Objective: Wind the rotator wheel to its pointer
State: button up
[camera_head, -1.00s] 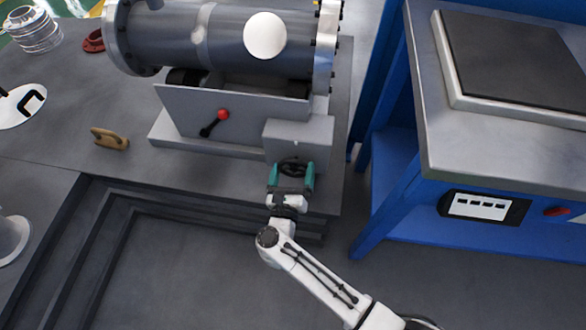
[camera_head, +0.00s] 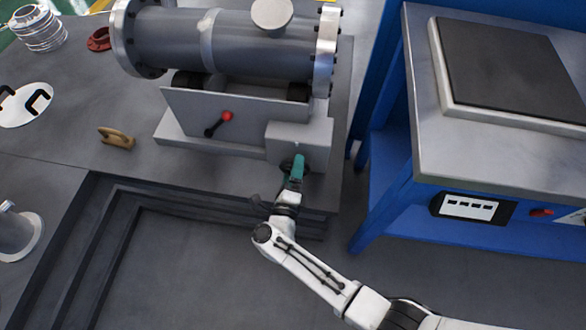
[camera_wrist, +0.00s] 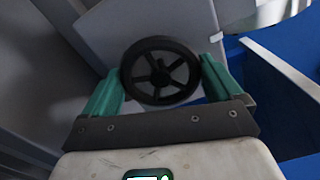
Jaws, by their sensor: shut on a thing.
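The rotator wheel (camera_wrist: 160,72) is a small black spoked handwheel on the front of a grey box (camera_head: 312,135). My gripper (camera_head: 298,163) reaches it from the front. In the wrist view its teal fingers (camera_wrist: 163,76) lie on both sides of the rim, shut on the wheel. In the head view the fingers line up edge-on and hide most of the wheel. The grey flanged shell (camera_head: 255,52) lies on its rotator above. Its round side nozzle (camera_head: 272,14) sits near the top. A tiny light mark shows above the wheel, too small to identify as the pointer.
A red-knobbed lever (camera_head: 218,124) sticks out of the grey front panel (camera_head: 180,115) left of the wheel. A tan handled block (camera_head: 117,138) lies on the platform. A blue bench (camera_head: 445,165) stands close on the right. Dark steps (camera_head: 165,215) lie in front.

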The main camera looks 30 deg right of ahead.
jog(key=shift+f+n+p, duration=0.15)
jog(key=shift+n+p, duration=1.15)
jog(key=shift+n, duration=3.3)
jog(key=o, duration=0.7)
jog(key=shift+s+a, duration=0.1)
jog(key=v, duration=1)
jog(key=shift+s+a+p, duration=0.15)
jog(key=shift+s+p, duration=0.05)
jog(key=shift+p, duration=0.2)
